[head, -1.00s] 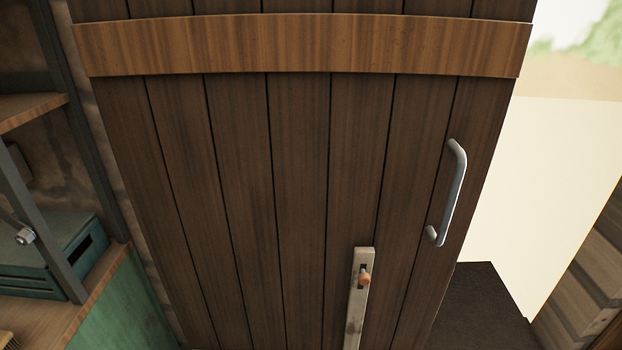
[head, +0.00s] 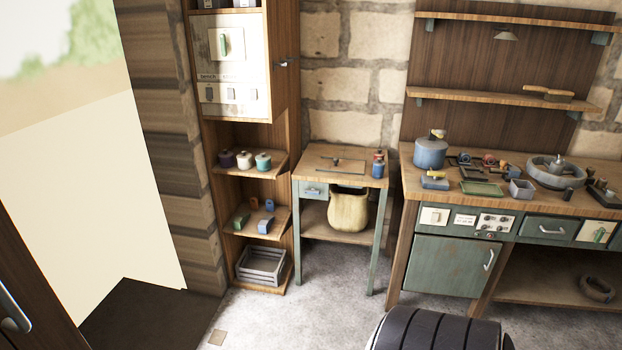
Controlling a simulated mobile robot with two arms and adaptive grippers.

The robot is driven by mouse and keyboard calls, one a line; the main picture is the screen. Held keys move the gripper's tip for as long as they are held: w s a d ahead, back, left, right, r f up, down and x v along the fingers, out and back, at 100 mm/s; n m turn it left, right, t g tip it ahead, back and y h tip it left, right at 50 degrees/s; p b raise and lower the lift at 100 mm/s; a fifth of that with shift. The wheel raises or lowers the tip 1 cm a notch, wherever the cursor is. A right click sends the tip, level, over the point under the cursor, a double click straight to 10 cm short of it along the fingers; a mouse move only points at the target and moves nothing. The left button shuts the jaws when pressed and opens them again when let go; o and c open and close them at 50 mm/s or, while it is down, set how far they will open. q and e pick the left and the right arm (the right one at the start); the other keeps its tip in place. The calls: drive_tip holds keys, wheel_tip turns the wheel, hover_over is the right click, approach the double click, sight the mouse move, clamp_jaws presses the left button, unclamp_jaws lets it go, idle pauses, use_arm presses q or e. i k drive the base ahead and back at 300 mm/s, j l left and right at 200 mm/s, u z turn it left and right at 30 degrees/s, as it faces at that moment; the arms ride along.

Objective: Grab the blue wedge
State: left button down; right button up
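Neither of my grippers is in view.
Several small jars (head: 244,160) stand on the shelf above, and a grey slatted crate (head: 262,265) is below. A small table (head: 310,170) with a sack (head: 348,211) stands to the right, then a cluttered workbench (head: 405,190).

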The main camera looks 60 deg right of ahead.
sight(264, 224)
drive_tip(key=z, duration=1.6)
drive_tip(key=i, duration=0.15)
drive_tip(key=l+z, duration=0.05)
